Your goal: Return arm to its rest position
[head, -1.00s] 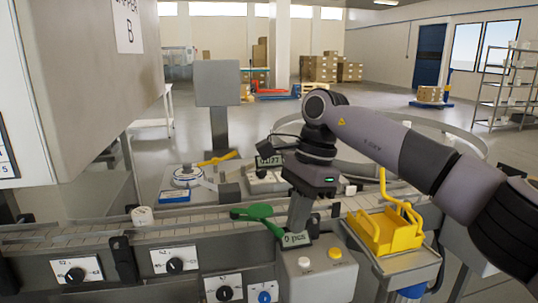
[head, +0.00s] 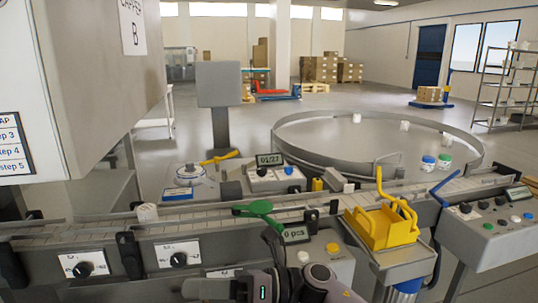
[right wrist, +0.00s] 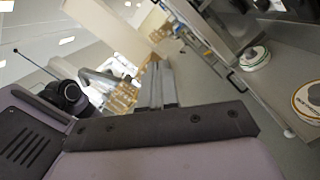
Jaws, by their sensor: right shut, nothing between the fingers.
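My right gripper (head: 197,288) is low at the bottom edge of the head view, in front of the conveyor's control panels. In the right wrist view the two fingers (right wrist: 160,85) lie together, shut and empty. The fingers are clear of the counter panel (head: 295,235) and the green lever (head: 258,209). My left gripper is not in view.
The conveyor (head: 215,212) runs across the middle, with a white jar (head: 147,212) on it. A yellow tray (head: 380,229) stands right of the panel. A round turntable (head: 330,133) behind carries a few jars. Open floor lies beyond.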

